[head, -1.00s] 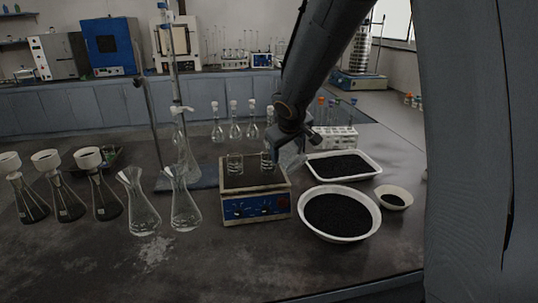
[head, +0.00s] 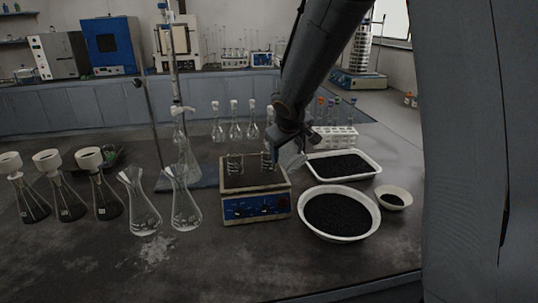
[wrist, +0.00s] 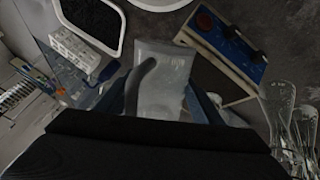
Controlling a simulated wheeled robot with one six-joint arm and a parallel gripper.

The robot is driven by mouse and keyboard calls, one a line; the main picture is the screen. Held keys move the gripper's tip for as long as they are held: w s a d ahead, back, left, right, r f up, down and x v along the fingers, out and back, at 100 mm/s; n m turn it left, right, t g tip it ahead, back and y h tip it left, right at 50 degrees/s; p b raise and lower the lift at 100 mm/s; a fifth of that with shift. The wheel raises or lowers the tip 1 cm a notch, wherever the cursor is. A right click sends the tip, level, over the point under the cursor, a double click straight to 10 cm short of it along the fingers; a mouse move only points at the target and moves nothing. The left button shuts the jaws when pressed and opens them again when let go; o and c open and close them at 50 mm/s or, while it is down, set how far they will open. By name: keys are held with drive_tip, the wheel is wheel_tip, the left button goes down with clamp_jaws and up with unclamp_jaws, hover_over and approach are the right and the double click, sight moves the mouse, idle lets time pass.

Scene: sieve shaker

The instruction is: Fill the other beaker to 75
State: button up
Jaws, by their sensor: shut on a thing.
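Two small glass beakers stand on the plate of a blue-fronted balance (head: 255,205), a left beaker (head: 235,163) and a right beaker (head: 266,165). The balance also shows in the wrist view (wrist: 232,42). My gripper (head: 291,143) is just right of the right beaker, above the balance's right edge. It is shut on a clear, whitish vessel (wrist: 162,78), which also shows in the head view (head: 292,159). A dark curved strip lies along the vessel in the wrist view. The vessel's contents and the fill levels in the beakers are too small or hidden to read.
A round white bowl (head: 360,232), a white tray (head: 374,174) and a small dish (head: 407,196) hold dark granules. A white tube rack (head: 345,138) stands behind the tray. Conical flasks (head: 185,212) stand left of the balance.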

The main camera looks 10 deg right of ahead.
drive_tip(key=f+t+b, duration=0.1)
drive_tip(key=b, duration=0.5)
drive_tip(key=shift+d+f+y, duration=0.1)
drive_tip(key=shift+f+y, duration=0.2)
drive_tip(key=shift+f, duration=0.05)
drive_tip(key=b, duration=0.2)
drive_tip(key=t+b, duration=0.1)
drive_tip(key=b, duration=0.2)
drive_tip(key=shift+s+f+m, duration=0.1)
drive_tip(key=shift+f+m, duration=0.2)
drive_tip(key=shift+t+y+b, duration=0.3)
drive_tip(key=shift+b, duration=0.05)
drive_tip(key=shift+r, duration=0.25)
drive_tip(key=shift+f+b, duration=0.15)
drive_tip(key=shift+b, duration=0.15)
